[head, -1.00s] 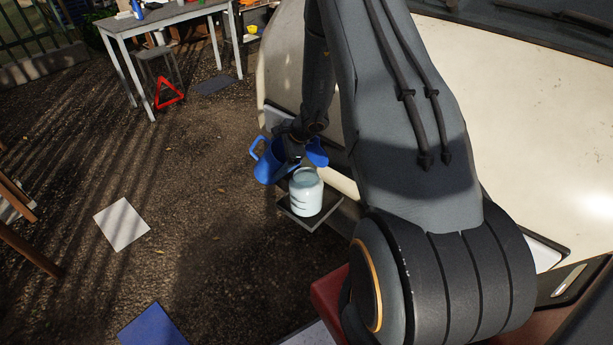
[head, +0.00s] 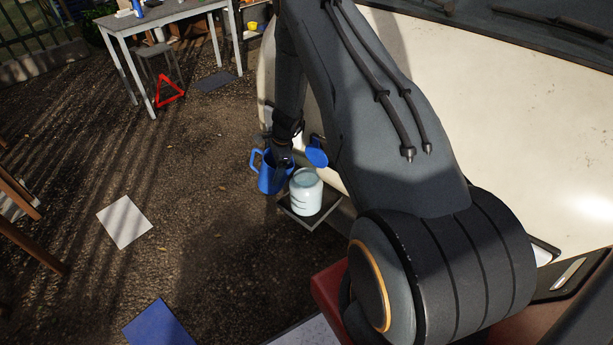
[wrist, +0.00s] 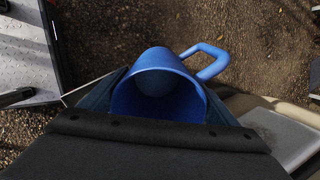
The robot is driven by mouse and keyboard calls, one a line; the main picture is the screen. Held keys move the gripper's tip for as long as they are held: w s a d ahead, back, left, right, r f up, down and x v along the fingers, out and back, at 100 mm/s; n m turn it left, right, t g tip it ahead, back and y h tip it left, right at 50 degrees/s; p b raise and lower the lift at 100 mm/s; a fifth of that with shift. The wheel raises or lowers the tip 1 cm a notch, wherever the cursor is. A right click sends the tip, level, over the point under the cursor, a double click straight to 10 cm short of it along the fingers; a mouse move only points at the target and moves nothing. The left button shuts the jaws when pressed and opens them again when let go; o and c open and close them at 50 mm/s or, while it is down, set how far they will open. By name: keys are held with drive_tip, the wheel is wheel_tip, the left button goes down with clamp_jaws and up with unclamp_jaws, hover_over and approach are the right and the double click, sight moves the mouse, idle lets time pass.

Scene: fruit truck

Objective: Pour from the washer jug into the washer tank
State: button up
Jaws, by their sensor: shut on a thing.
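The blue washer jug (head: 269,178) is held close to upright, its handle on the left in the head view. My gripper (head: 284,161) is shut on it. In the wrist view the jug's open mouth (wrist: 158,92) shows between the jaws; I cannot tell how much liquid is inside. The pale, translucent washer tank (head: 307,196) stands just right of the jug, with dark marks on its side. A round blue cap (head: 317,153) stands raised behind the tank top. The jug is beside the tank, not over its middle.
The tank stands on a dark ledge (head: 325,212) at the cream truck's (head: 530,110) front. A grey table (head: 165,15) and a red warning triangle (head: 168,90) are at the back left. A pale slab (head: 124,221) lies on the gravel.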

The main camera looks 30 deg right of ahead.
drive_tip(key=f+g+h+b, duration=0.1)
drive_tip(key=b, duration=0.1)
drive_tip(key=w+f+g+b, duration=0.1)
drive_tip(key=b, duration=0.1)
drive_tip(key=shift+w+a+f+g+h, duration=0.2)
drive_tip(key=shift+w+a+g+h, duration=0.1)
drive_tip(key=shift+a+h, duration=0.1)
drive_tip(key=shift+b, duration=0.45)
idle(0.8)
